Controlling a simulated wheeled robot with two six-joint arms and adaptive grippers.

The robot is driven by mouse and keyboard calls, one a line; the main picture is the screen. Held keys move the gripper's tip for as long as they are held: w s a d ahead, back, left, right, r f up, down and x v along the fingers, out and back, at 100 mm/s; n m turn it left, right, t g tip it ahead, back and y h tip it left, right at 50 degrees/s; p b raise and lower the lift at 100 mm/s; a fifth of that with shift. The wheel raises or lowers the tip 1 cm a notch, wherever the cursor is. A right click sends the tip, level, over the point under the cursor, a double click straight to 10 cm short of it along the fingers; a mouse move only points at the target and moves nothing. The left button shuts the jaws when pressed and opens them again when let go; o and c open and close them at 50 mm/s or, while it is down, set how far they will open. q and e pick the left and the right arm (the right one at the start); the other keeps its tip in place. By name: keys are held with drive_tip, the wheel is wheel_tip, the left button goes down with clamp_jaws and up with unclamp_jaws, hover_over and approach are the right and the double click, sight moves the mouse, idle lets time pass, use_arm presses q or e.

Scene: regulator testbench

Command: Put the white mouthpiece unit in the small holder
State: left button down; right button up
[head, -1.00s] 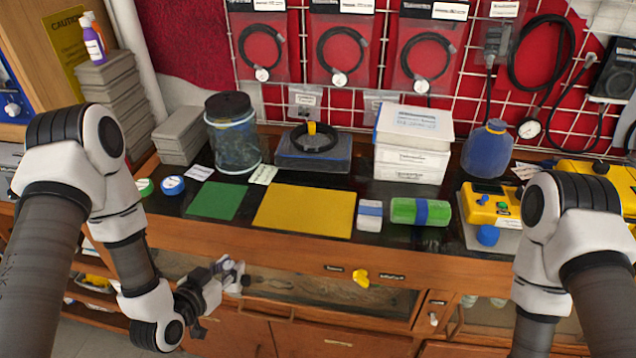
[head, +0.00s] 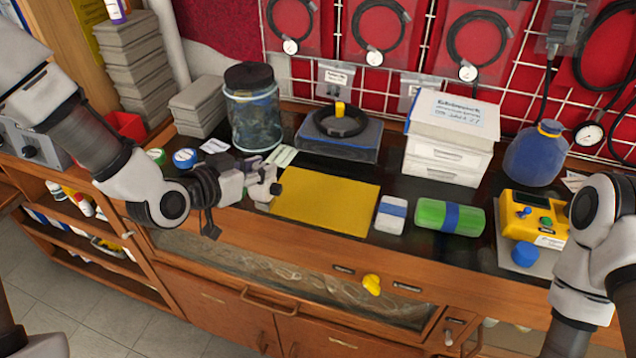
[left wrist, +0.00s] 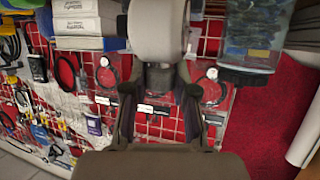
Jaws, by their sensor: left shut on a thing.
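My left gripper (head: 258,182) is over the front left of the bench, beside the yellow mat. In the left wrist view its fingers (left wrist: 158,82) are shut on a white rounded piece with a dark grey neck, which I take for the mouthpiece unit (left wrist: 158,32). In the head view the held piece is small and hard to tell from the pale gripper parts. I cannot single out the small holder in either view. My right arm shows at the right edge of the head view, but its gripper is out of view.
The yellow mat (head: 325,202) lies bare. To its right are a white block (head: 386,222) and a green block (head: 430,213) with blue bands. Behind stand a jar (head: 253,115), a box with a black ring (head: 345,155), white boxes (head: 448,165) and a blue bottle (head: 535,155).

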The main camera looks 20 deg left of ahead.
use_arm(q)
drive_tip(key=w+d+f+p, duration=0.3)
drive_tip(key=w+d+f, duration=0.1)
drive_tip(key=w+d, duration=0.4)
drive_tip(key=shift+x, duration=1)
drive_tip(key=c, duration=0.9)
unclamp_jaws()
drive_tip(key=shift+s, duration=0.1)
drive_tip(key=shift+r, duration=0.15)
